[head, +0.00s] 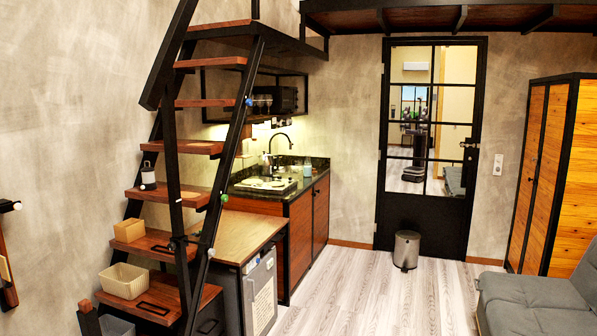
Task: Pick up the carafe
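I cannot make out a carafe for certain. A small pale, glassy vessel (307,169) stands on the dark kitchen counter (318,163), right of the sink tap; it is too small to tell whether it is the carafe. Another small upright container (266,165) stands on the counter left of the tap. A dark bottle-like object with a pale band (147,173) stands on a stair step at the left. Neither of my grippers shows in the head view.
The black-framed staircase (172,228) stands in front of the kitchenette's left part. A wooden-topped cabinet (236,235) stands beside it. A metal bin (406,250) is by the glazed door (430,215), and a grey sofa (535,300) is at lower right. The middle floor (370,295) is clear.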

